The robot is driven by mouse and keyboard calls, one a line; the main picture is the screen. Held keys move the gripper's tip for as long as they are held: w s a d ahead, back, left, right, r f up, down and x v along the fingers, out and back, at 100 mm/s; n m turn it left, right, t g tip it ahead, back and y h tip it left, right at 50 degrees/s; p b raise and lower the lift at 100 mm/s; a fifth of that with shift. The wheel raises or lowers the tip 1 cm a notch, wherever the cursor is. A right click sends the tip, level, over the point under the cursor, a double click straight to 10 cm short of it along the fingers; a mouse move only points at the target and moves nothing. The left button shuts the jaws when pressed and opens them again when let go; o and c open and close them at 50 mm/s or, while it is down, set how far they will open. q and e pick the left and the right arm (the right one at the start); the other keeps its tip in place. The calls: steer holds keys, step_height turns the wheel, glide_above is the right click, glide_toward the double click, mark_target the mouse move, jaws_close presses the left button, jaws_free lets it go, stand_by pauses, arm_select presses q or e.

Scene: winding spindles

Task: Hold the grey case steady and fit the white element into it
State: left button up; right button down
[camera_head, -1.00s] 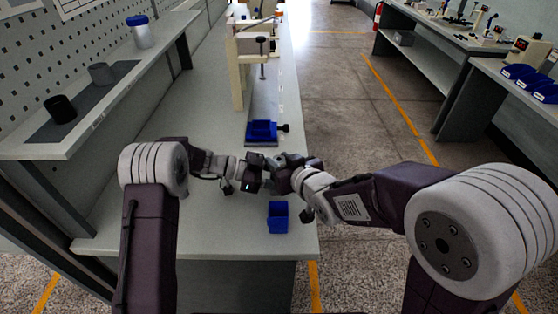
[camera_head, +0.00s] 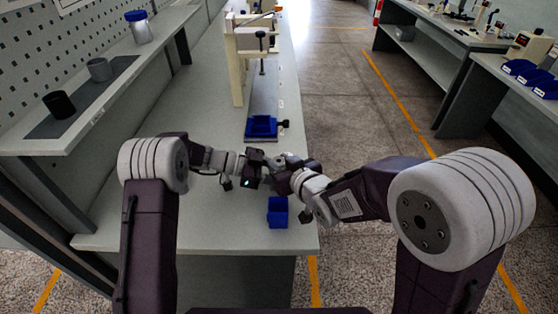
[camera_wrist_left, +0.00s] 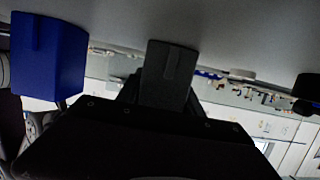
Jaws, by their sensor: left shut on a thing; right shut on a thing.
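In the head view my left gripper (camera_head: 264,168) and my right gripper (camera_head: 283,172) meet close together above the front part of the bench. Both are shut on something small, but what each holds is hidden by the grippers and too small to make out. I cannot pick out the white element or the grey case between them. In the left wrist view a dark finger of my left gripper (camera_wrist_left: 168,75) shows in the middle, and the held thing is not distinguishable there.
A blue bin (camera_head: 277,212) stands on the bench (camera_head: 200,235) near its front right edge. A blue fixture (camera_head: 261,127) and a cream press frame (camera_head: 238,65) stand farther back. A grey cup (camera_head: 99,69), a black cup (camera_head: 59,104) and a blue-lidded jar (camera_head: 138,30) sit on the left shelf.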

mark_target(279, 161)
steer(key=c, duration=0.9)
jaws_free()
steer(key=shift+f, duration=0.15)
arm_select(q)
steer(key=shift+s, duration=0.1)
arm_select(e)
step_height(279, 161, up, 9)
steer(key=shift+r, duration=0.65)
steer(key=shift+f, duration=0.1)
arm_select(q)
steer(key=o, duration=1.4)
steer(key=shift+o, duration=0.2)
